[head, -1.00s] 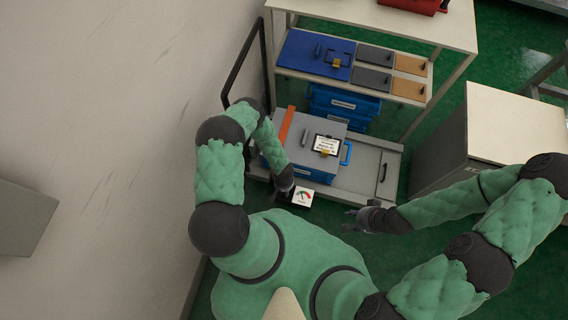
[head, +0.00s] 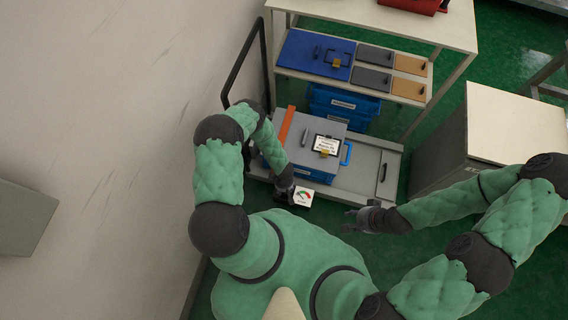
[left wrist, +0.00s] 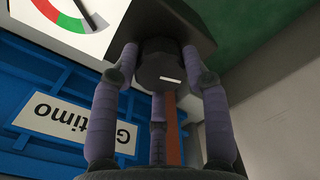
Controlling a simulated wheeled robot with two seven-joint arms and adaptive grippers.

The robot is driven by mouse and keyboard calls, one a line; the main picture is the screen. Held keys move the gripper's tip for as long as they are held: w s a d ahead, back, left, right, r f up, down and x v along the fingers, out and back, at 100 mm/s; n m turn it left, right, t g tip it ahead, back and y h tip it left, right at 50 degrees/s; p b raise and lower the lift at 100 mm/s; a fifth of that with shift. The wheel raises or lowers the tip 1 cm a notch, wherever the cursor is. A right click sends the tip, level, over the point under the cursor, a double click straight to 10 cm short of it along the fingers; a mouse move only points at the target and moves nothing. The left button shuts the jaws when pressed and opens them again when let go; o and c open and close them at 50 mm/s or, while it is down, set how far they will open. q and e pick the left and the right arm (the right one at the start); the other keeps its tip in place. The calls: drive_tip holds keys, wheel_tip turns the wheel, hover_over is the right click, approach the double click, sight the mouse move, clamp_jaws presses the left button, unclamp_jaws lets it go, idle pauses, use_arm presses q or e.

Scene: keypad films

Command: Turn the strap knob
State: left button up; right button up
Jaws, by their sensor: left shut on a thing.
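The strap knob (left wrist: 158,70) is dark and faceted, with a short white mark on its face, in the left wrist view. My left gripper (left wrist: 160,62) is shut on it, with purple-grey fingers around its sides. In the head view my left gripper (head: 287,194) covers the knob at the front of the lower shelf. The orange strap (head: 286,126) runs over the grey lid and also shows behind the fingers in the left wrist view (left wrist: 172,135). A white dial (head: 303,196) with green and red bands sits beside the knob. My right gripper (head: 358,218) is open and empty.
The grey lid (head: 318,125) carries a paper label and lies on a blue crate (left wrist: 40,85). Shelves with blue boxes (head: 345,104) stand behind. A wall is close on the left, a cabinet (head: 510,125) on the right. Green floor (head: 320,225) lies between.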

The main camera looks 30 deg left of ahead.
use_arm(q)
drive_tip(key=n, duration=1.1)
drive_tip(key=shift+n, duration=0.4)
drive_tip(key=n+p, duration=0.1)
drive_tip(key=n, duration=0.5)
drive_tip(key=n+p, duration=0.1)
drive_tip(key=n, duration=0.5)
drive_tip(key=o, duration=1.1)
drive_tip(key=shift+o, duration=0.2)
